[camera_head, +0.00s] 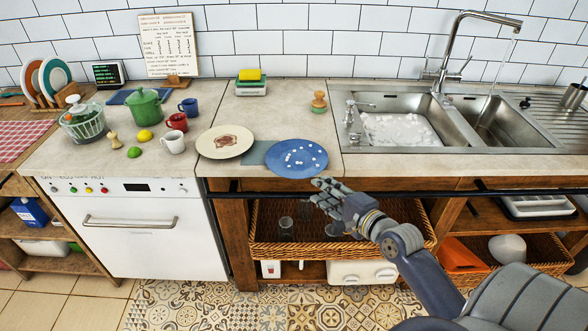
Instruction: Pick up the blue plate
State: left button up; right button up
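The blue plate (296,158) lies flat on the counter near its front edge, with several small white marks or bits on its face. It slightly overlaps a grey-blue flat piece (255,153) on its left. My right gripper (322,191) is in front of the counter edge, below and a little right of the plate, and apart from it in the picture. Its fingers look spread and nothing shows between them. My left gripper is not in view.
A cream plate (225,142) with a brown mark lies left of the blue plate. Mugs, a green pot (146,108) and fruit stand further left. The sink (440,120) is at the right. A dark rail (400,192) runs along the counter front, above a wicker basket (262,250).

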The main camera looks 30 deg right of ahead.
aim_at(301, 176)
jog(key=x, duration=0.5)
jog(key=shift+w+d+f, duration=0.1)
jog(key=shift+d+f, duration=0.25)
jog(key=shift+w+a, duration=0.15)
jog(key=shift+w, duration=0.4)
jog(key=x, duration=0.3)
jog(key=shift+w+f+p, duration=0.15)
jog(key=shift+w+p, duration=0.15)
jog(key=shift+p, duration=0.1)
jog(key=shift+w+f, duration=0.15)
jog(key=shift+w, duration=0.25)
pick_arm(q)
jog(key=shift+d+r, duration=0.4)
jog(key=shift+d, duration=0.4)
pick_arm(e)
jog(key=shift+s, duration=0.1)
grip_shut()
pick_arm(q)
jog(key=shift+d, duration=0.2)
